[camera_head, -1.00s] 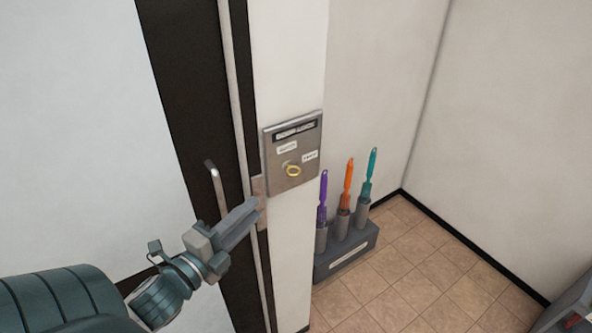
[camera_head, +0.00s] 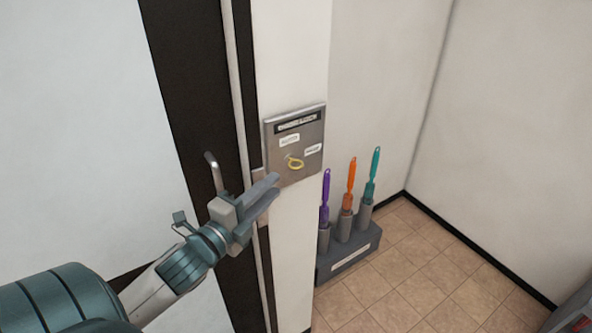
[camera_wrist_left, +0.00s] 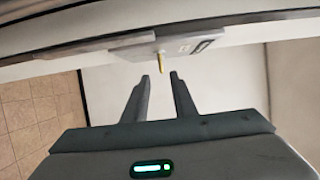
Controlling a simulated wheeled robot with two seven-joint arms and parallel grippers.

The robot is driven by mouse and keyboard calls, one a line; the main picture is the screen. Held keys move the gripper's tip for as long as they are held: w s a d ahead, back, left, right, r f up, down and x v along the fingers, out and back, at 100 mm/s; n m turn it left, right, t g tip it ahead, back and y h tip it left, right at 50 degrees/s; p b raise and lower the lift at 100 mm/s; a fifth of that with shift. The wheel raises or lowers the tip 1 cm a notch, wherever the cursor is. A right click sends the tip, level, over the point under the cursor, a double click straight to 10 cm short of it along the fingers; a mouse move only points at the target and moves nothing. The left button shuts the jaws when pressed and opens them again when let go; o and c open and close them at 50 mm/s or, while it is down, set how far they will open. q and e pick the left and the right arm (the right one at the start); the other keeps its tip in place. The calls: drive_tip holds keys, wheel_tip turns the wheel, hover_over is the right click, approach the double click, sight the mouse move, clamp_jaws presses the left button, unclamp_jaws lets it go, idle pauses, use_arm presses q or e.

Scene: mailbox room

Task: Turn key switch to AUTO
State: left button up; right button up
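The key switch plate (camera_head: 278,169) is a grey metal panel on the white wall post, with a dark strip on top and two small white labels too blurred to read surely. A yellow key (camera_head: 296,165) with a ring-shaped head sticks out of its middle. My left gripper (camera_head: 272,185) is just below and left of the key, apart from it. In the left wrist view the two fingers (camera_wrist_left: 160,80) are spread and empty, and the key (camera_wrist_left: 161,62) stands out from the plate (camera_wrist_left: 178,44) just beyond and between the fingertips. My right gripper is not in view.
A door with a metal handle (camera_head: 213,172) is left of the post, behind my left arm. A grey rack (camera_head: 349,254) holding purple, orange and teal tools stands on the tiled floor right of the post.

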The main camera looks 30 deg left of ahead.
sight(296, 163)
use_arm(q)
drive_tip(key=w+p, duration=0.1)
drive_tip(key=w, duration=0.3)
drive_tip(key=w+p, duration=0.2)
drive_tip(key=w, duration=0.3)
drive_tip(key=shift+w+r, duration=0.2)
drive_tip(key=shift+w, duration=0.1)
drive_tip(key=shift+w+f+p, duration=0.1)
drive_tip(key=shift+w+p, duration=0.25)
drive_tip(key=shift+w, duration=0.25)
clamp_jaws()
